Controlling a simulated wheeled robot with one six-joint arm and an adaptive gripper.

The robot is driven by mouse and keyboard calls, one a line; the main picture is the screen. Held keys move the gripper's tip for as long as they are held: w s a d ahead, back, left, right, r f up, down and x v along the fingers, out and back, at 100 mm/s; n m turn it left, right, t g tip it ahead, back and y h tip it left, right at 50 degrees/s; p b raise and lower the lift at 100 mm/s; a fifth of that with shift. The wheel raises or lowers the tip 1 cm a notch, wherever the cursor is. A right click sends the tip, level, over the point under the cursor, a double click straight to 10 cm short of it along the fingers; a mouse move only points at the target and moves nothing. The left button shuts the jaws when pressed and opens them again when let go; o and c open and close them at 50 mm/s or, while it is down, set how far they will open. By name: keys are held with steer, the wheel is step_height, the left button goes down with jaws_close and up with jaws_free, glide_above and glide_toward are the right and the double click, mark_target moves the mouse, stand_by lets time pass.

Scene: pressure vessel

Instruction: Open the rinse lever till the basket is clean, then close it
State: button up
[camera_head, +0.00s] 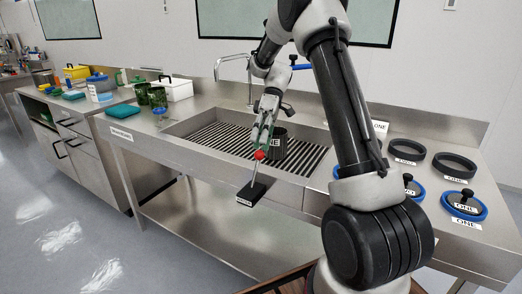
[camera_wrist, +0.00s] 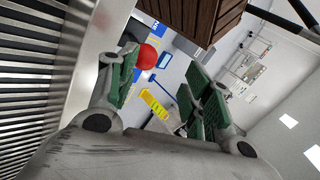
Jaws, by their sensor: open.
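The rinse lever has a red ball knob (camera_head: 260,155) on a thin rod, which rises at a tilt from a black labelled base (camera_head: 251,191) at the sink's front edge. My gripper (camera_head: 264,138) points down just above the knob, open and empty. In the wrist view, the red knob (camera_wrist: 147,57) shows close to the left green-padded finger, and the gap between the fingers (camera_wrist: 165,75) is wide. The dark basket (camera_head: 279,141), marked ONE, stands on the sink's slatted grate, partly behind my gripper. Whether it is clean cannot be told.
The sink grate (camera_head: 222,137) surrounds the basket. A curved tap (camera_head: 235,58) stands behind it. Black rings (camera_head: 454,166) and blue-rimmed lids (camera_head: 464,205) lie on the right counter. Green jars (camera_head: 157,97) and a white box (camera_head: 178,88) stand at left.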

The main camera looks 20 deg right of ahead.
step_height(320, 180, up, 6)
steer(key=shift+f, duration=0.25)
stand_by(0.4)
steer(key=s+d+f+m+t+h, duration=0.35)
steer(key=s+m, duration=0.25)
steer(key=m, duration=0.2)
steer(key=s+d+r+m+t+h, duration=0.1)
steer(key=s+r+t, duration=0.2)
steer(key=s, duration=0.7)
steer(key=s+d+r+m+t+h, duration=0.1)
steer(key=s+r+t, duration=0.3)
steer(key=s, duration=0.6)
steer(key=shift+r+m+h, duration=0.3)
steer(key=shift+r+h, duration=0.15)
steer(key=shift+r, duration=0.6)
